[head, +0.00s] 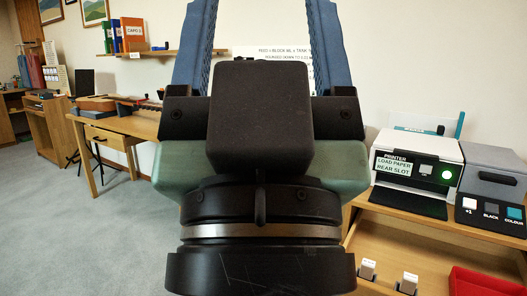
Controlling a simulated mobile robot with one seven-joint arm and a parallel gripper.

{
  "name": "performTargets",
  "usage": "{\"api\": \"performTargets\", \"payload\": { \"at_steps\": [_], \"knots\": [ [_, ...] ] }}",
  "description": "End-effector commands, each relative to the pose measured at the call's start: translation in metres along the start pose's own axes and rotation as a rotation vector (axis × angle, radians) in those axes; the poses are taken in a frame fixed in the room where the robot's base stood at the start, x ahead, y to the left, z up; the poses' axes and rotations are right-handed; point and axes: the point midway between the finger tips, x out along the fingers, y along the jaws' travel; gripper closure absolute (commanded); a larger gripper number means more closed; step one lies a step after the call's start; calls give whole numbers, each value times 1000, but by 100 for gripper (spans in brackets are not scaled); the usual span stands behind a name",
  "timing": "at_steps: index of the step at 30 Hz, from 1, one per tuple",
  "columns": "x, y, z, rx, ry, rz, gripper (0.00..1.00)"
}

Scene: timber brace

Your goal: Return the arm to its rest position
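My gripper (261,45) fills the middle of the head view, close to the camera and pointing up. Its two blue fingers stand wide apart, and their tips run out of the top of the frame. Only wall, part of a shelf and a printed notice show between them, with nothing held in the visible part. The gripper is in front of the wall and touches nothing that I can see. The rest of my arm is mostly out of view.
A printer (417,163) and a grey box with buttons (492,186) stand on a wooden table (395,238) at right. A red tray (478,284) sits lower. A desk (135,127) and wall shelf (180,54) are at left. Carpet (70,230) is clear.

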Motion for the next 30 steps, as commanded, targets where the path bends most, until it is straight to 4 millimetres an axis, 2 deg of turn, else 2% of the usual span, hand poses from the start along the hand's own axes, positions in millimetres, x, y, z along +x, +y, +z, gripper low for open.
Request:
{"api": "performTargets", "payload": {
  "at_steps": [1,8,30],
  "knots": [
    [18,0,-17,-1,-1,1,29],
    [64,1,-59,-1,-2,0,29],
    [228,0,-213,0,-3,-1,29]
  ]
}}
